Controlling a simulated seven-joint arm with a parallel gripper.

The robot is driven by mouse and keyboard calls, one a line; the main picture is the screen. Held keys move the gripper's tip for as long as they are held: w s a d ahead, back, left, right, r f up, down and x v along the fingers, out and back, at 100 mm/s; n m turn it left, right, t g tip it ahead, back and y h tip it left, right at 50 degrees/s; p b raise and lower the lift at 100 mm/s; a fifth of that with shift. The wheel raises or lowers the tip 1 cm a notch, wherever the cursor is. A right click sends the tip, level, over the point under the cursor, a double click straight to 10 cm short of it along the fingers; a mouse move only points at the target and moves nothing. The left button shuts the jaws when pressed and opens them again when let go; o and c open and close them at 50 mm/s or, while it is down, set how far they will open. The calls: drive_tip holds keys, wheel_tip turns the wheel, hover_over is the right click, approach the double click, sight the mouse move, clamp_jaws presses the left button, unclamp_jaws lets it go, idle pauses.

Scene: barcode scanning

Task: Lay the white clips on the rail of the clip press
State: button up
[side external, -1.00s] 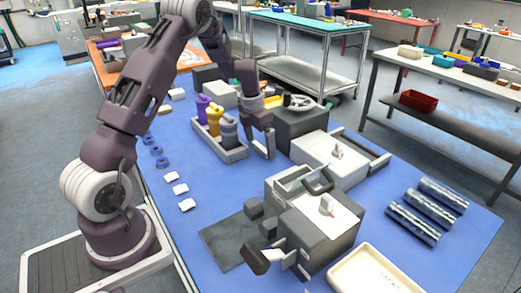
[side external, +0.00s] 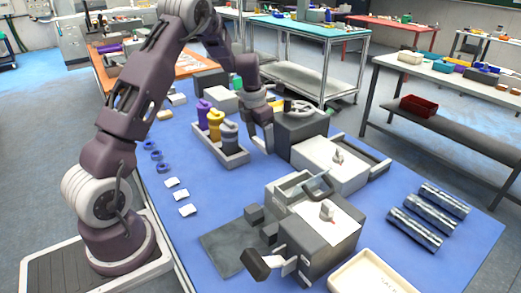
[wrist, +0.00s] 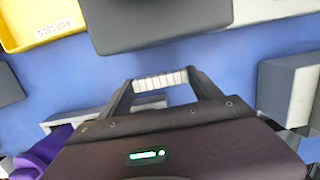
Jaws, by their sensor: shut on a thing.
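My gripper (side external: 261,145) hangs beside the tool rack, at the left of the dark machine with the handwheel. In the wrist view it (wrist: 160,86) is shut on a white ribbed piece (wrist: 160,82); I cannot tell for sure whether this is a clip. White clips lie in a row on the blue table near my base: one (side external: 172,182), a second (side external: 180,195) and a third (side external: 187,210). A grey press-like machine (side external: 320,228) with a white top and black handle stands at the front; I cannot tell which machine is the clip press, and no rail is clear.
A grey rack (side external: 232,159) holds purple, yellow and grey upright tools. Blue rings (side external: 155,156) lie behind the clips. Another white-topped machine (side external: 330,160), several metal cylinders (side external: 428,216) and a cream tray (side external: 370,275) stand to the right. Blue table between clips and rack is clear.

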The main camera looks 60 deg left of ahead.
sight(262, 144)
drive_tip(key=shift+m, duration=0.6)
drive_tip(key=r, duration=0.4)
drive_tip(key=d+r, duration=0.1)
drive_tip(key=r, duration=0.1)
drive_tip(key=shift+r, duration=0.2)
drive_tip(key=s+d+r+m+g, duration=0.1)
drive_tip(key=d+m, duration=0.4)
drive_tip(key=m, duration=0.6)
drive_tip(key=s+d+r+m+g, duration=0.1)
drive_tip(key=s+d+m, duration=0.3)
drive_tip(key=m, duration=0.8)
drive_tip(key=s+d+r+m+g, duration=0.1)
drive_tip(key=s+d+m, duration=0.1)
drive_tip(key=d+m, duration=0.6)
drive_tip(key=shift+s+m+g, duration=0.15)
drive_tip(key=shift+m, duration=0.85)
drive_tip(key=shift+s+m+g, duration=0.15)
drive_tip(key=shift+m, duration=0.85)
drive_tip(key=shift+w+d+r+m, duration=0.1)
drive_tip(key=shift+d+r+m, duration=0.2)
drive_tip(key=shift+m, duration=0.2)
drive_tip(key=w+d+r+m+t+y, duration=0.15)
drive_tip(key=d+r+m, duration=0.45)
drive_tip(key=m, duration=1)
drive_tip(key=shift+m, duration=0.4)
drive_tip(key=f, duration=0.9)
drive_tip(key=shift+s+a+f, duration=0.15)
drive_tip(key=shift+s, duration=0.05)
